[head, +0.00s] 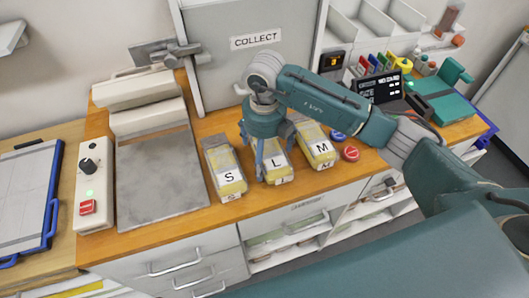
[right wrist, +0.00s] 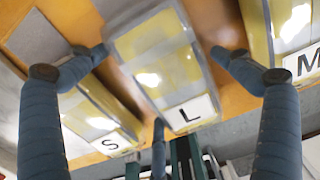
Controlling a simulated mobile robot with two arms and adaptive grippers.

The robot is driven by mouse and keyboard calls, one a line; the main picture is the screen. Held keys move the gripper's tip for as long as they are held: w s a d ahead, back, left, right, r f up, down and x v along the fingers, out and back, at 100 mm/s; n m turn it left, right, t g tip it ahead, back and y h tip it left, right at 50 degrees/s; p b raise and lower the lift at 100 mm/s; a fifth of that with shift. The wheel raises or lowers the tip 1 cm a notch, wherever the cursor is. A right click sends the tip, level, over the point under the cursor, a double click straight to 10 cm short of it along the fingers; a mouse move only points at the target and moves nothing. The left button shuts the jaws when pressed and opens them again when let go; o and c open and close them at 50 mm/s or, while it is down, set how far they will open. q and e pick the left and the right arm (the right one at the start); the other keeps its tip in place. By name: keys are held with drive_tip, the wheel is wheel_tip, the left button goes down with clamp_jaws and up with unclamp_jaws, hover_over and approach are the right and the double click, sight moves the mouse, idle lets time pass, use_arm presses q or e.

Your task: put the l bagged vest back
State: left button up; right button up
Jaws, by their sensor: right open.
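The L bagged vest (head: 278,173) is a clear bag with yellow and grey cloth and a white L label. It lies on the wooden counter between the S bagged vest (head: 228,180) and the M bagged vest (head: 318,152). My right gripper (head: 268,150) is open directly over the L bag and hides part of it. In the right wrist view, the L bag (right wrist: 165,60) lies between the spread fingers of the gripper (right wrist: 159,54), with the S bag to the left and M to the right. I cannot tell whether the fingers touch it. My left gripper is not in view.
A COLLECT hatch (head: 255,75) stands behind the bags. A grey plate machine (head: 160,175) and a control box (head: 90,190) are at left. Red (head: 350,154) and blue (head: 338,135) round items lie right of M. Drawers (head: 190,258) are below the counter.

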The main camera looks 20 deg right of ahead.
sight(265, 151)
wheel_tip(265, 151, up, 12)
drive_tip(key=b, duration=0.2)
drive_tip(key=shift+r+b, duration=0.15)
drive_tip(key=shift+b, duration=0.25)
